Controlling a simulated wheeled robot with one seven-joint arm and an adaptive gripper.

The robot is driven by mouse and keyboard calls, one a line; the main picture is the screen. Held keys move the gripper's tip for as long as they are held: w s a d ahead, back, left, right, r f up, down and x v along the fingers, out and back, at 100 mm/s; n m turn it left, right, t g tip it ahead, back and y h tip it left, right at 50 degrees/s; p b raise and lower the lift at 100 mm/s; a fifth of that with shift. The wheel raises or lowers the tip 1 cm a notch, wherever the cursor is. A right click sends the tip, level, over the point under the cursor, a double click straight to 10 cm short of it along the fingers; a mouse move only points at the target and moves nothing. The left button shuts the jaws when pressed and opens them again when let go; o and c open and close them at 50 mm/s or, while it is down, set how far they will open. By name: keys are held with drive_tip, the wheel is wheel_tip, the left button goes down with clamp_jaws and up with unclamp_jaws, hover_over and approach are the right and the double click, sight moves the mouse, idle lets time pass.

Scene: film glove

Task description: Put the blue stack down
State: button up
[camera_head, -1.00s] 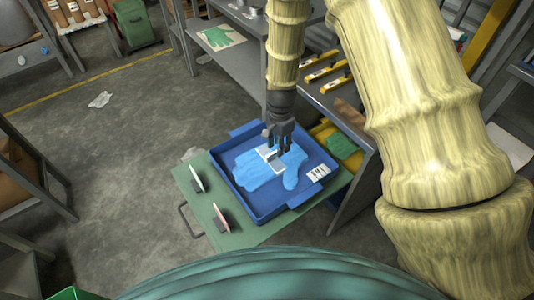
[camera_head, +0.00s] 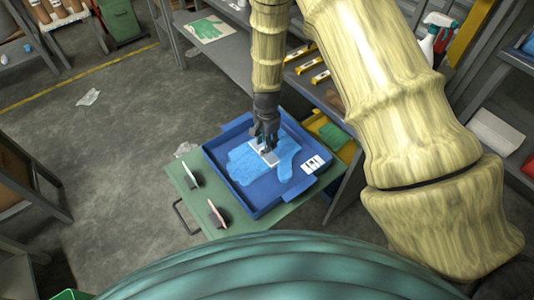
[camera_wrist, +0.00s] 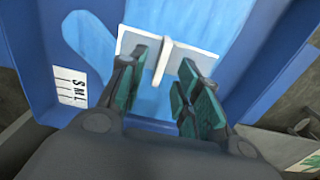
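The blue stack (camera_head: 245,168) is a flat, light-blue glove-shaped pile lying in the blue tray (camera_head: 262,207). A white plate with an upright ridge (camera_head: 271,158) lies on the stack; the plate also shows in the wrist view (camera_wrist: 205,58). My gripper (camera_head: 265,143) points down over the plate. In the wrist view my gripper (camera_wrist: 164,62) has its two teal-padded fingers spread, one on each side of the ridge, with gaps between them and it. The stack (camera_wrist: 95,45) shows beyond the fingers, partly hidden by the plate.
The tray stands on a green board (camera_head: 190,205) that carries two small upright plates on its left. A white size label (camera_head: 311,164) is on the tray's right. A grey shelf (camera_head: 235,55) stands close behind and right. Open floor (camera_head: 100,150) lies left.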

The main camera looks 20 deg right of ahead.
sight(266, 158)
drive_tip(key=shift+f, duration=1.85)
clamp_jaws()
